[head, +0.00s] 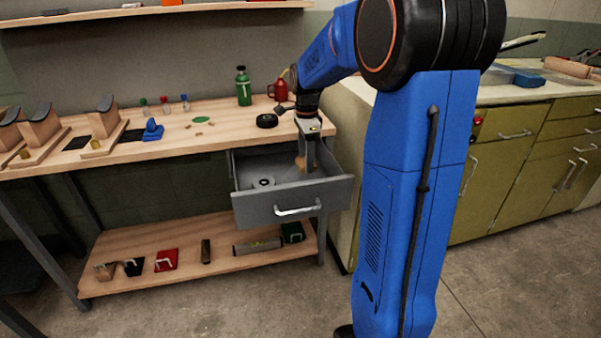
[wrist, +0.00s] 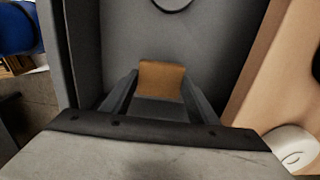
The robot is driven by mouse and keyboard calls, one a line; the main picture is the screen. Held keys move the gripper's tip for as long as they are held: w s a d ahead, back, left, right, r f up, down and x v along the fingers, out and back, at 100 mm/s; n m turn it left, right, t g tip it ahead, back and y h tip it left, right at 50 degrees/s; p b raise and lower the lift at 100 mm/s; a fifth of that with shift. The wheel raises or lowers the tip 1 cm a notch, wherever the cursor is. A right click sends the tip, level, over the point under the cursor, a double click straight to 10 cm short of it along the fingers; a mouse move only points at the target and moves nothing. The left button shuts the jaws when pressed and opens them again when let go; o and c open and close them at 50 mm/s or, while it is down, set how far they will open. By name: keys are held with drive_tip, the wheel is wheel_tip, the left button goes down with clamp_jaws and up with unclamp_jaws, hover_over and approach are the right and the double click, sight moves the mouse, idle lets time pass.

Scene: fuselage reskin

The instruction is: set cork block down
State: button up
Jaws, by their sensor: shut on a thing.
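The cork block (wrist: 161,80) is a small tan-brown block between my gripper's fingertips in the wrist view. My gripper (head: 307,160) is shut on it and points down into the open grey drawer (head: 268,211) under the workbench. The block also shows as a small tan patch (head: 300,162) beside the fingers in the head view. In the wrist view the drawer floor (wrist: 215,45) lies beyond the block. I cannot tell whether the block touches the floor.
A grey ring-shaped item (head: 263,183) lies in the drawer, left of my gripper. A black roll (head: 267,121), a green bottle (head: 243,87) and a red can (head: 278,90) stand on the workbench (head: 215,118) above. The drawer floor between the ring and my gripper looks clear.

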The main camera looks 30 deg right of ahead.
drive_tip(key=shift+f, duration=3.05)
drive_tip(key=o, duration=1.1)
drive_tip(key=shift+f, duration=0.1)
